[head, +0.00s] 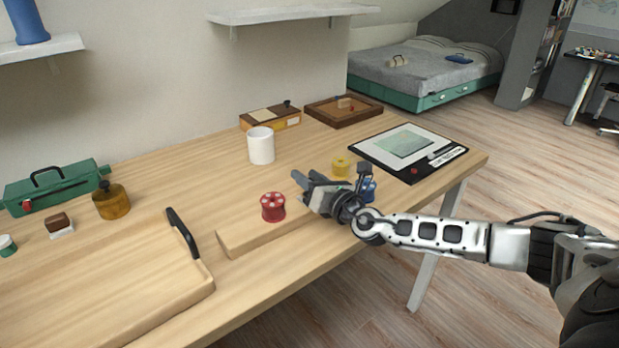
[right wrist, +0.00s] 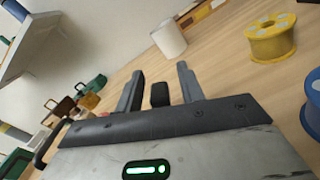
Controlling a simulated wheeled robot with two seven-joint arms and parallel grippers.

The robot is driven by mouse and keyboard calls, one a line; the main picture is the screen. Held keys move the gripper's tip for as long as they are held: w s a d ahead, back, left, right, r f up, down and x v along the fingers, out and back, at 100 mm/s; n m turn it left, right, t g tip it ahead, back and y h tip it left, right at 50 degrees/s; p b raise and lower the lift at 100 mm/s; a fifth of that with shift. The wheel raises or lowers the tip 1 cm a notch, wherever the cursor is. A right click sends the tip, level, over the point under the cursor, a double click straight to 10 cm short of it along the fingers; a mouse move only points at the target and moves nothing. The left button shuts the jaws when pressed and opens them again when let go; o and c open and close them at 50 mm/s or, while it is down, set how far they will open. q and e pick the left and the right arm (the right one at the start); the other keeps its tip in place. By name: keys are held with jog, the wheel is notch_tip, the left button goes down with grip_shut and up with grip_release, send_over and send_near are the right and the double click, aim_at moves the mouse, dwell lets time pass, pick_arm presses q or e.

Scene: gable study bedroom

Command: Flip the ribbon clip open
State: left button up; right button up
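I cannot make out the ribbon clip for certain in either view. A long wooden block (head: 240,238) lies at the table's front edge, with a red spool (head: 272,207) standing at it. My right gripper (head: 308,182) is over the block's right part, just right of the red spool. In the right wrist view its two fingers (right wrist: 160,82) are apart. A small dark piece (right wrist: 160,94) shows between them; I cannot tell whether it is the clip or part of the gripper. A yellow spool (head: 341,166) and a blue spool (head: 369,190) stand near my wrist. My left gripper is out of view.
A white cup (head: 261,146) stands behind the red spool. A board with a black handle (head: 182,233) lies at front left. A green toolbox (head: 55,186) and an amber jar (head: 112,202) stand far left. A black-and-white mat (head: 436,167) lies at right.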

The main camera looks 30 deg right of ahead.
grip_shut()
jog(key=shift+d+f+m+b, duration=0.15)
jog(key=shift+f+m+b, duration=0.3)
jog(key=shift+b, duration=0.55)
jog(key=shift+r+m+b, duration=0.1)
jog(key=shift+m+b, duration=0.2)
jog(key=shift+m, duration=0.05)
jog(key=shift+d+r, duration=0.1)
jog(key=shift+r, duration=0.15)
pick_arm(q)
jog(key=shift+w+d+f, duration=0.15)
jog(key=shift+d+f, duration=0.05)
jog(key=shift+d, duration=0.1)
pick_arm(e)
grip_release()
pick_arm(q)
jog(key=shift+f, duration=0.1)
